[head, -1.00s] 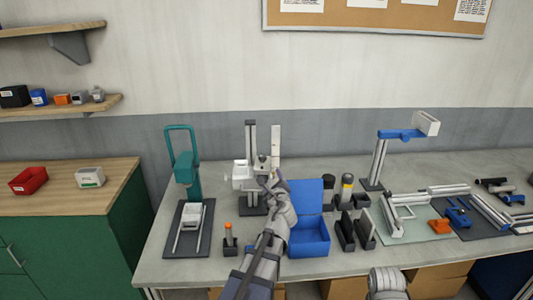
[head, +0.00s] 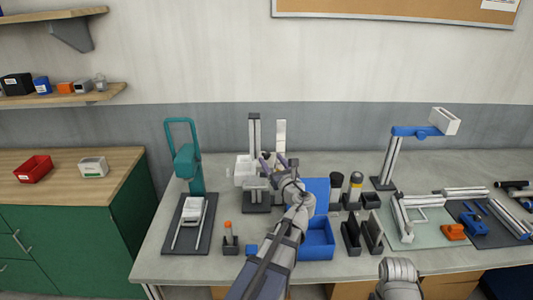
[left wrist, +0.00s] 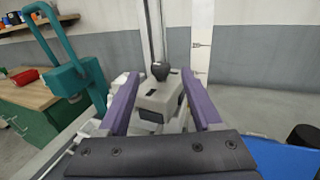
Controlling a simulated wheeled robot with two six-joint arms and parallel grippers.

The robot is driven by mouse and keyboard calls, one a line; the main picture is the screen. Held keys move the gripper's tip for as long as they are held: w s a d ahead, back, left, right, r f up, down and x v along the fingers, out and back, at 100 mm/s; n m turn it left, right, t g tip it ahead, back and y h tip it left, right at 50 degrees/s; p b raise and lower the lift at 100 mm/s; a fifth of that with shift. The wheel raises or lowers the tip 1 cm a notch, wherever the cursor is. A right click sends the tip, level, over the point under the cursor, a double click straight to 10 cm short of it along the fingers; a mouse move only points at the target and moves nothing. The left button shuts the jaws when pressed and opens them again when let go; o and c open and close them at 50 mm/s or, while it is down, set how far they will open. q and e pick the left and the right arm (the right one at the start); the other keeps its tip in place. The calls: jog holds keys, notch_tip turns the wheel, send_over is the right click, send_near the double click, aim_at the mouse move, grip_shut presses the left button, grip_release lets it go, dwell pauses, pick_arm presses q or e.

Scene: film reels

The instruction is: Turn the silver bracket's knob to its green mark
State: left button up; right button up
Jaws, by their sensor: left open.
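The silver bracket's stand (head: 254,135) is at the back of the bench, left of centre, with a dark upright and a pale block. In the left wrist view a round black knob (left wrist: 161,70) sits on top of a grey block (left wrist: 158,98). My left gripper (head: 279,163) is open in front of the stand. In the left wrist view its purple fingers (left wrist: 165,88) lie on either side of the grey block, with the knob beyond and between them; contact cannot be told. The green mark cannot be made out.
A teal stand (head: 186,165) is left of the bracket. An open blue box (head: 316,238) is beside my left arm, with dark holders (head: 351,235) to its right. A blue-topped stand (head: 412,132) is further right.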

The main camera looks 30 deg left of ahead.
aim_at(268, 155)
pick_arm(q)
jog(key=x, duration=0.6)
jog(key=shift+d, duration=0.1)
grip_shut()
dwell(0.4)
